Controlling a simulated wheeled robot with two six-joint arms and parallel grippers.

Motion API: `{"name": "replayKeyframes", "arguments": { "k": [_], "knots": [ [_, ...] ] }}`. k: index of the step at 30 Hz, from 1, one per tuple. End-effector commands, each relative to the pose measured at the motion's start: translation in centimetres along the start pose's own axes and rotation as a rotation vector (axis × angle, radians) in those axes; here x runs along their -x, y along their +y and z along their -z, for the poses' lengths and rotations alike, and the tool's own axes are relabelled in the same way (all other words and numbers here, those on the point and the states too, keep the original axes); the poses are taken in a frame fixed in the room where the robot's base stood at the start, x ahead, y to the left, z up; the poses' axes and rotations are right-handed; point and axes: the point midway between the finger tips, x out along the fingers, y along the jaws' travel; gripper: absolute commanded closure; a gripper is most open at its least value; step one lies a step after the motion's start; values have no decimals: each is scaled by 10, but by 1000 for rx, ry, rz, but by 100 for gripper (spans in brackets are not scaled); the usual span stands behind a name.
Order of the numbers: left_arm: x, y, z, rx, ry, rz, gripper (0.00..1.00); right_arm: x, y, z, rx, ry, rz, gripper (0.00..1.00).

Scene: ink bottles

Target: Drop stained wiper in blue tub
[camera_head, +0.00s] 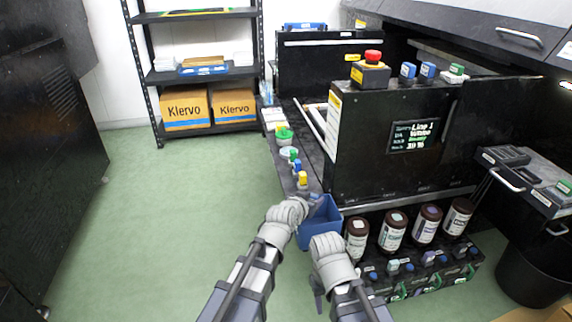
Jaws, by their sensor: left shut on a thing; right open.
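The blue tub (318,239) stands in the middle of the view, beside the front end of the bench, with its open top facing up. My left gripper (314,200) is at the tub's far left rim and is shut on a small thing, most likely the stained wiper. The fingers and wrist hide most of it, so its stains cannot be made out. The inside of the tub is only partly visible.
Brown bottles (393,231) stand in a row right of the tub, above a dark rack (430,276) with small capped bottles. Small coloured bottles (302,179) line the bench edge behind. A black machine (400,140) rises beyond. The green floor (170,220) is clear on the left.

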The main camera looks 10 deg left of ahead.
Motion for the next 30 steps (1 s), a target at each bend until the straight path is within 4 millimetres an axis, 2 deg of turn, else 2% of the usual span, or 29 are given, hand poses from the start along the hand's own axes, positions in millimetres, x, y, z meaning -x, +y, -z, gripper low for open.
{"name": "replayKeyframes", "arguments": {
  "k": [1, 4, 14, 15, 24, 30],
  "knots": [
    [-5, 0, -11, 0, 0, 0, 98, -12, -1, 1, -1, 0, 0, 50],
    [-9, 0, -18, 0, 0, 0, 98, -20, -2, 1, -4, 0, 0, 50],
    [-9, 0, -19, 0, 0, 0, 98, -21, -2, 1, -5, 0, 0, 50],
    [-9, 0, -19, 0, 0, 0, 41, -21, -2, 1, -5, 0, 0, 50],
    [-9, 0, -19, 0, 0, 0, 8, -21, -2, 1, -5, 0, 0, 50],
    [-9, 0, -19, 0, 0, 0, 8, -21, -2, 1, -5, 0, 0, 50]
  ]
}}
